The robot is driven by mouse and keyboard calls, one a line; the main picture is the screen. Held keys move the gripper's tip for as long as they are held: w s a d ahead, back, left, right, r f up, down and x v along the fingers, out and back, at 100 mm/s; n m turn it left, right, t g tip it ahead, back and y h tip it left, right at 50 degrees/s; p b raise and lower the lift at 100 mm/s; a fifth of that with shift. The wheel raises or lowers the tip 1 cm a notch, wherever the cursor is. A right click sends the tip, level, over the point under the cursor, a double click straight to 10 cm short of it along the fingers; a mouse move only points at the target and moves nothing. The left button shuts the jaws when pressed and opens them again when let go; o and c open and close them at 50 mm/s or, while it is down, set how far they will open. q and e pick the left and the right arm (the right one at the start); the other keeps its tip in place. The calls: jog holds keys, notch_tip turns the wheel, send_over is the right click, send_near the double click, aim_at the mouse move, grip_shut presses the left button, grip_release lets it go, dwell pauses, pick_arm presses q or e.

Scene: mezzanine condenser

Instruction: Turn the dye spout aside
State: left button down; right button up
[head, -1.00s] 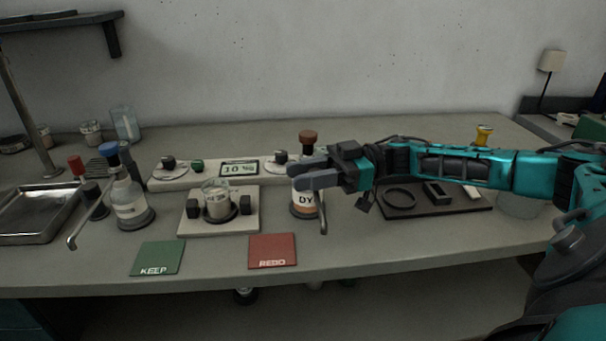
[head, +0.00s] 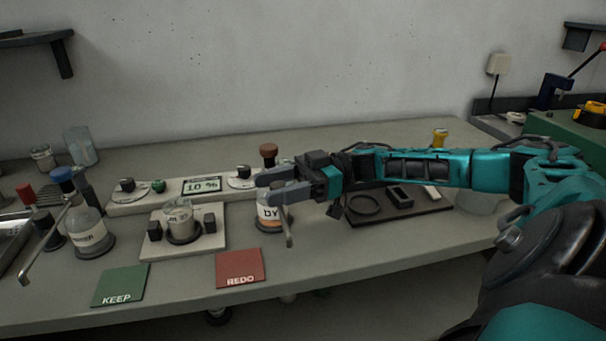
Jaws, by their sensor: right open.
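The dye bottle (head: 270,216) stands on the bench right of the beaker, with a brown cap (head: 268,151) and a label reading "DY", the rest hidden. Its grey metal spout (head: 289,232) hangs down at the bottle's right front side. My right gripper (head: 268,187) reaches in from the right, its open fingers level with the bottle's upper part and overlapping it in the picture. I cannot tell whether the fingers touch the bottle or spout. My left gripper is out of view.
A beaker (head: 178,217) sits on a white plate to the left, before a display reading 10 % (head: 202,186). A blue-capped bottle (head: 88,229) with a long spout stands further left. Green KEEP (head: 120,285) and red REDO (head: 240,267) mats lie in front. A dark tray (head: 418,215) lies right.

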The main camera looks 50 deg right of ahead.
jog(key=b+v, duration=0.1)
jog(key=v, duration=1)
jog(key=shift+d, duration=0.3)
